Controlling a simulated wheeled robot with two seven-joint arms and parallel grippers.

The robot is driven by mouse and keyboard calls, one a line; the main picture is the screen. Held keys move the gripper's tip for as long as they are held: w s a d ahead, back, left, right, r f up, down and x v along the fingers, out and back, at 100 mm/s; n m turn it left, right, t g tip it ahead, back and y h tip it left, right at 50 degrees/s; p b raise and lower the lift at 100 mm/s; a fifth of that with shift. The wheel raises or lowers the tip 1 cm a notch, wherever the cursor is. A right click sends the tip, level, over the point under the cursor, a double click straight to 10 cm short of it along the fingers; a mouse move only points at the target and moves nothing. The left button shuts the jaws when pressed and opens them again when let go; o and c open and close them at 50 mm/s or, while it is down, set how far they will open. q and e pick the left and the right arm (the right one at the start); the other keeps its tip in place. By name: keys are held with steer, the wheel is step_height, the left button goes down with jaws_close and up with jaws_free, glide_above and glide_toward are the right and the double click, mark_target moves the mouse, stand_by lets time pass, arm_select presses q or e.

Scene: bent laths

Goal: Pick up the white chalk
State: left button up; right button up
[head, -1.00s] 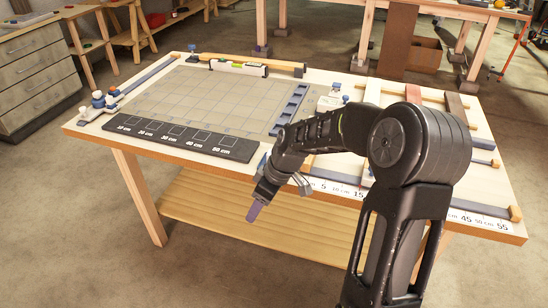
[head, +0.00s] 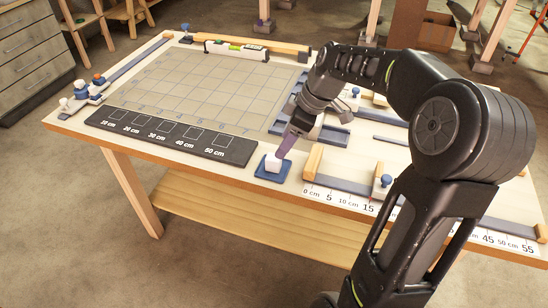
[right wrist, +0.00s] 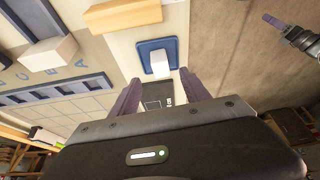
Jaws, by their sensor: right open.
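The white chalk (head: 272,162) looks like a small white block standing on a square blue dish (head: 263,174) near the table's front edge. In the right wrist view the chalk (right wrist: 160,65) lies ahead, in line with the gap between my fingers. My right gripper (head: 284,147), with purple fingers, is open and tilted down right beside the chalk. I cannot tell whether it touches the chalk. My left gripper (right wrist: 274,22) shows only at the upper right of the wrist view, away from the chalk; its jaw state is unclear.
A dark panel with cm labels (head: 170,137) lies left of the dish. A wooden block (head: 313,161) and a 0–55 cm scale lie right of it. A grid board (head: 190,90) and a spirit level (head: 237,49) are behind. My right arm covers the table's right part.

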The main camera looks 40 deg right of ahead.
mark_target(273, 158)
steer(key=shift+x, duration=1.35)
steer(key=shift+p+x, duration=0.65)
steer(key=shift+x, duration=1.95)
steer(key=shift+w+a, duration=0.1)
steer(key=shift+a, duration=0.05)
jaws_close()
